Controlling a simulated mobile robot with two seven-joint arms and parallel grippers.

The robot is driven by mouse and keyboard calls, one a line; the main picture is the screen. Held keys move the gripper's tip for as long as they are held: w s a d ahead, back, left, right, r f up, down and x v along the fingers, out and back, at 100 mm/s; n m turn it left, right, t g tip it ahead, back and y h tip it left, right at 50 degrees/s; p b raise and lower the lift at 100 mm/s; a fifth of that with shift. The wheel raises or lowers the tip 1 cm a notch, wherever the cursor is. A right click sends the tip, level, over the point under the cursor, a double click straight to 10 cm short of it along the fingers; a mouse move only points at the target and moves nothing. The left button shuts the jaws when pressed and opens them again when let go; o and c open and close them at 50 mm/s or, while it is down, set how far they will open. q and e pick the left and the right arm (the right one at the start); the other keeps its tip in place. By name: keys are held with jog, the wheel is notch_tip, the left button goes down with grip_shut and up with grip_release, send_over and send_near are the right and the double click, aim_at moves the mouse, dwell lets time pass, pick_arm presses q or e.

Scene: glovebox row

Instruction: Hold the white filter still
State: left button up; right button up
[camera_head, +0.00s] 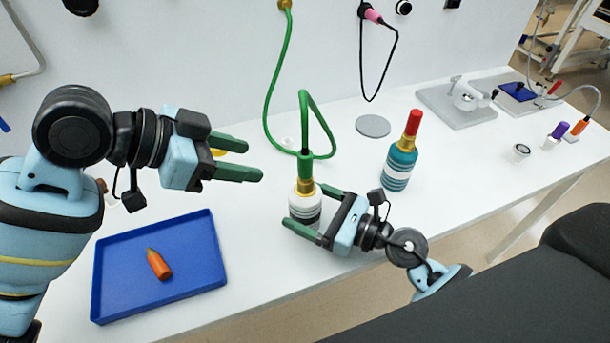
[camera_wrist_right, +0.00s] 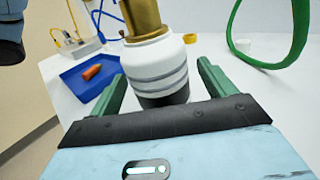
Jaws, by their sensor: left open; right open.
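The white filter (camera_head: 304,208) stands upright on the white bench, with grey bands, a dark base and a brass neck. A green fitting and green hose (camera_head: 306,130) sit on its top. My right gripper (camera_head: 303,206) is open, with one finger on each side of the filter. In the right wrist view the filter (camera_wrist_right: 158,68) stands between the spread green fingers, with a gap visible at the right finger; contact at the left finger cannot be told. My left gripper (camera_head: 252,157) is open and empty, in the air to the left of the filter.
A blue tray (camera_head: 108,285) with an orange piece (camera_head: 158,264) lies at the front left. A teal bottle with a red cap (camera_head: 401,158) stands to the right of the filter. A grey disc (camera_head: 373,126) lies behind. The green hose loops up to the wall.

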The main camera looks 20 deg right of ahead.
jog(key=v, duration=0.9)
jog(key=shift+d, duration=0.1)
